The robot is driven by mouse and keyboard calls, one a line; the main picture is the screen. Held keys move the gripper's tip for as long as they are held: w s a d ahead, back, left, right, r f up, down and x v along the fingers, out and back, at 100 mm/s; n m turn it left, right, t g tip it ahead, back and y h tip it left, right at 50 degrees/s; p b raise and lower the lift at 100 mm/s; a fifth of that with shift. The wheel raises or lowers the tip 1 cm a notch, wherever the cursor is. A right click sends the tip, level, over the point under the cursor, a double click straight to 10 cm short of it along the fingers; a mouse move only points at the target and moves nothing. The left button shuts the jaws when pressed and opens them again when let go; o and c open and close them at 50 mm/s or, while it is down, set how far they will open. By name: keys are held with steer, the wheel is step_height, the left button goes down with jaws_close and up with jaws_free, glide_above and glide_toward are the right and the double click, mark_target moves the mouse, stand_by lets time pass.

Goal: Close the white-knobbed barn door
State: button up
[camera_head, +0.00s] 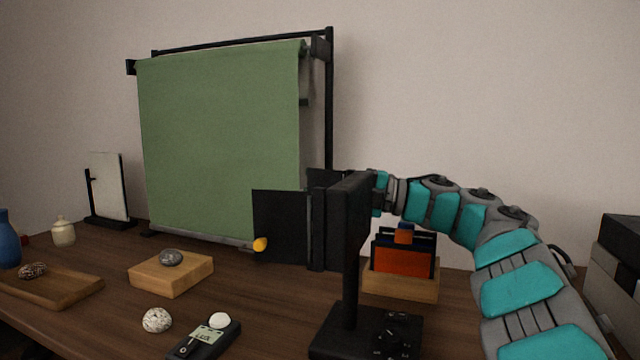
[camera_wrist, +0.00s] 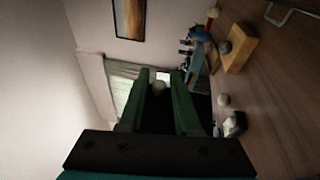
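The lamp (camera_head: 348,235) is a black head on a short stand at the middle right of the head view. A black barn door (camera_head: 279,225) with a yellow knob (camera_head: 260,244) sticks out to its left. In the wrist view, a small whitish round knob (camera_wrist: 159,86) shows between the two green fingers of my gripper (camera_wrist: 160,76). The fingers are apart, with gaps beside the knob, so the gripper is open. In the head view the lamp hides my gripper and the white knob. How far the white-knobbed door is swung cannot be told.
A green backdrop (camera_head: 220,140) on a black frame stands behind. A wooden holder (camera_head: 400,280) with orange and dark cards sits below my arm. In front lie a wooden block (camera_head: 171,275) with a grey stone, a light meter (camera_head: 205,340) and a pale stone (camera_head: 157,320).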

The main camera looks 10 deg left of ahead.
steer(key=shift+c, duration=0.4)
jaws_close()
stand_by(0.9)
